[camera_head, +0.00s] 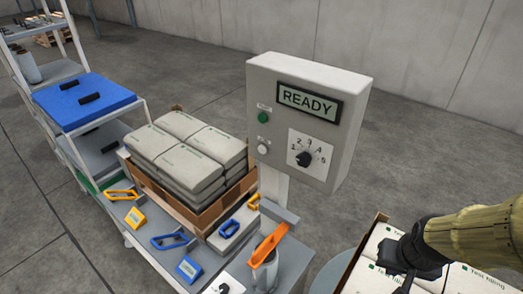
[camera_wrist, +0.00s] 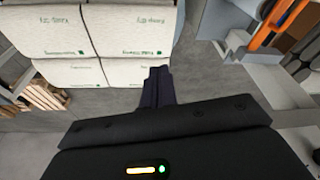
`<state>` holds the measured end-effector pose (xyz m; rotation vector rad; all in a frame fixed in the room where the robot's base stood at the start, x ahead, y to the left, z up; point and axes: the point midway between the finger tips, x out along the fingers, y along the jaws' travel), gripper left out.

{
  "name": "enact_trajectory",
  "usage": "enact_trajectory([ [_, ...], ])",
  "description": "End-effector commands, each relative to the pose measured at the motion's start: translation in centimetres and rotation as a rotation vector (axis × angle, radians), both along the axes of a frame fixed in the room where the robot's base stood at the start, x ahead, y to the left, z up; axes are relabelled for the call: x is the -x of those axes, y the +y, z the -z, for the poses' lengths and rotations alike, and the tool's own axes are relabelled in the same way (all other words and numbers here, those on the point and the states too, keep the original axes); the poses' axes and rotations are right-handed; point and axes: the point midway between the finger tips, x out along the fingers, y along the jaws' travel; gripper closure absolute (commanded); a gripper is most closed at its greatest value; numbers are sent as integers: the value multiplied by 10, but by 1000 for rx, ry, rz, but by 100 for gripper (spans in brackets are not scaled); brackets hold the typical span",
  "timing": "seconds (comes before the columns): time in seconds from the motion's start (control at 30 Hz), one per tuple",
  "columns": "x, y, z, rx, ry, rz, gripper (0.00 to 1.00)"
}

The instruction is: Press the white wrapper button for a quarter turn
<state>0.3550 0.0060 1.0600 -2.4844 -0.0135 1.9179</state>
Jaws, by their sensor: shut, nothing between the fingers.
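The white button (camera_head: 263,149) is on the front of a grey control box (camera_head: 258,90), below a green button (camera_head: 263,117). The box's display (camera_head: 309,98) reads READY. A dial (camera_head: 304,158) with numbers sits to the right of the white button. My gripper (camera_head: 402,278) is at the lower right, over a carton of stacked bags, well apart from the box. In the wrist view my gripper's dark fingers (camera_wrist: 158,86) are together with nothing between them. The control buttons do not show in the wrist view.
Grey bags (camera_head: 180,150) are stacked on a cart at the left of the control box. Blue and yellow tools lie on the cart's top. An orange-handled tool (camera_head: 268,246) stands below the box. Bags (camera_head: 374,243) fill the carton beneath my gripper. Open floor lies behind.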

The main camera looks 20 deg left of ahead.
Motion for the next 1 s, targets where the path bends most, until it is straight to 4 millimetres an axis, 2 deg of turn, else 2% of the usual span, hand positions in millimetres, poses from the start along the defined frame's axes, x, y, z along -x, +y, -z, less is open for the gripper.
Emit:
enact_trajectory([
  [0.07, -14, 12, 1, -14, -41, -14, 100],
  [0.17, -42, 42, 2, -48, -129, -38, 100],
  [0.33, -93, 120, -2, -155, -328, -77, 100],
  [0.5, -125, 211, -12, -301, -523, -94, 100],
  [0.67, -131, 298, -24, -462, -690, -83, 100],
  [0.8, -119, 365, -34, -604, -815, -50, 100],
  [0.9, -105, 399, -40, -687, -884, -19, 100],
  [1.0, -94, 417, -45, -739, -928, 6, 100],
])
